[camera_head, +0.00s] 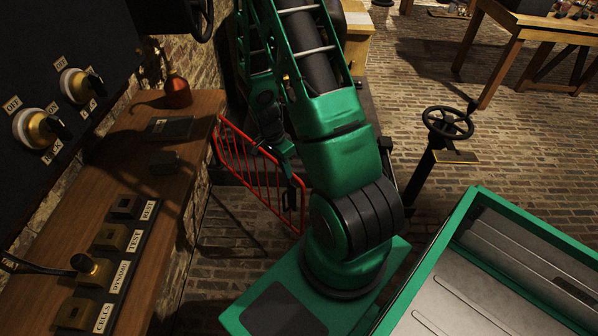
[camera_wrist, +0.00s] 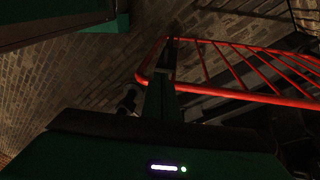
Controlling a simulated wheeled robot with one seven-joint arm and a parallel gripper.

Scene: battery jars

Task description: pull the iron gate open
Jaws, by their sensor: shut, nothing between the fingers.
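The iron gate (camera_head: 240,158) is a red barred frame standing low beside the wooden bench, left of my arm. In the wrist view the gate (camera_wrist: 262,97) spans the upper right, with its rounded end near the middle. My gripper (camera_head: 291,190) is at the right end of the gate, partly among its bars in the head view. In the wrist view my gripper (camera_wrist: 170,48) reaches up to the rounded end of the gate with its fingers shut and empty. Whether the fingers touch the gate, I cannot tell. My arm hides the area right of the gate.
A wooden bench (camera_head: 200,130) with labelled switches runs along the left wall and holds a red bottle (camera_head: 177,92). A black handwheel (camera_head: 447,122) on a post stands at right. A wooden table (camera_head: 520,30) is at the back. Brick floor (camera_head: 430,70) between them is clear.

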